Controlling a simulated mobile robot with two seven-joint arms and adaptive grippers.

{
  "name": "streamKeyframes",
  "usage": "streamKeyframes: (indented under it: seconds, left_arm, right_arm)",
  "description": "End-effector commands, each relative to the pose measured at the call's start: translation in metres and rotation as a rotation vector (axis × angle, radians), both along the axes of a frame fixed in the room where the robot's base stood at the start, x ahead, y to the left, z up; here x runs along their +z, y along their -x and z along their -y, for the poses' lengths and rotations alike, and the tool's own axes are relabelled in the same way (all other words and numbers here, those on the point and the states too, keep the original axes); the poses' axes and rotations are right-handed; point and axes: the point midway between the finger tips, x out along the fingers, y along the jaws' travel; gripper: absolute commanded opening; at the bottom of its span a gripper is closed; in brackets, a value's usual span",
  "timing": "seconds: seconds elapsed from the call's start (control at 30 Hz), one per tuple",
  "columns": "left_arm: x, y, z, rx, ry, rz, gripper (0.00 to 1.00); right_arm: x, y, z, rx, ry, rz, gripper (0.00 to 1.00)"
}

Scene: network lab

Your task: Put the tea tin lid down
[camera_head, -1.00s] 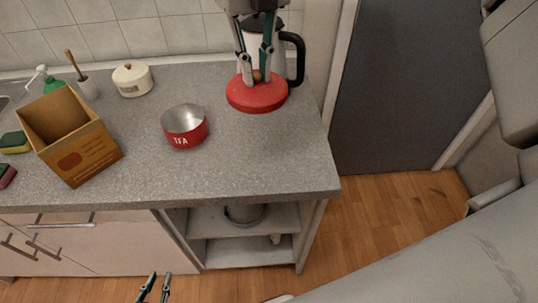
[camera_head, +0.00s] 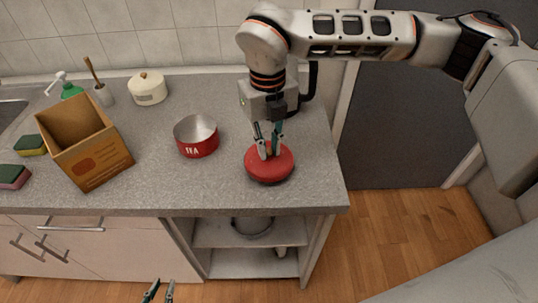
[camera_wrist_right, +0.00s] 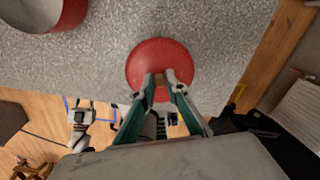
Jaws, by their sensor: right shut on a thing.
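The red tea tin lid (camera_head: 270,168) is over the right part of the counter, near the front edge. My right gripper (camera_head: 268,152) is above it, shut on its small knob; the lid also shows in the right wrist view (camera_wrist_right: 158,60). I cannot tell whether the lid touches the counter. The open red tea tin (camera_head: 197,142) stands upright to the left of the lid, apart from it. My left gripper (camera_head: 161,291) is at the bottom of the head view, fingers apart and empty, low in front of the cabinets.
A cardboard box (camera_head: 88,150), sponges (camera_head: 30,145) and a cream lidded pot (camera_head: 147,88) stand to the left. A dark-handled jug (camera_head: 312,80) is partly hidden behind my right arm. Bare counter (camera_head: 225,185) lies around the tin and lid.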

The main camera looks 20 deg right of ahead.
Motion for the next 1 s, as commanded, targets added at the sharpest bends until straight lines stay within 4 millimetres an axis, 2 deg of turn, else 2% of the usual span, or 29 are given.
streamKeyframes:
  seconds: [0.23, 0.63, 0.67, 0.7, 0.73, 1.0]
  left_arm:
    - [0.003, 0.0, 0.0, 0.0, 0.0, 0.001, 0.21]
    - [-0.001, 0.0, 0.0, 0.0, 0.0, 0.0, 0.21]
    - [-0.001, 0.0, 0.0, 0.0, 0.0, 0.0, 0.21]
    - [-0.001, 0.0, 0.0, 0.0, 0.0, -0.001, 0.21]
    - [-0.001, 0.0, 0.0, 0.0, 0.0, -0.001, 0.21]
    - [-0.001, 0.0, 0.0, 0.0, 0.0, -0.001, 0.21]
  right_arm:
    - [-0.034, 0.001, 0.0, 0.001, 0.0, -0.002, 0.0]
    - [-0.04, 0.0, 0.0, 0.001, 0.0, 0.0, 0.0]
    - [-0.041, 0.0, 0.0, 0.001, 0.0, -0.001, 0.16]
    - [-0.04, 0.0, 0.0, 0.001, 0.0, 0.0, 0.26]
    - [-0.039, 0.0, 0.0, 0.001, 0.0, 0.0, 0.3]
    - [-0.039, 0.0, 0.0, 0.001, 0.0, 0.0, 0.3]
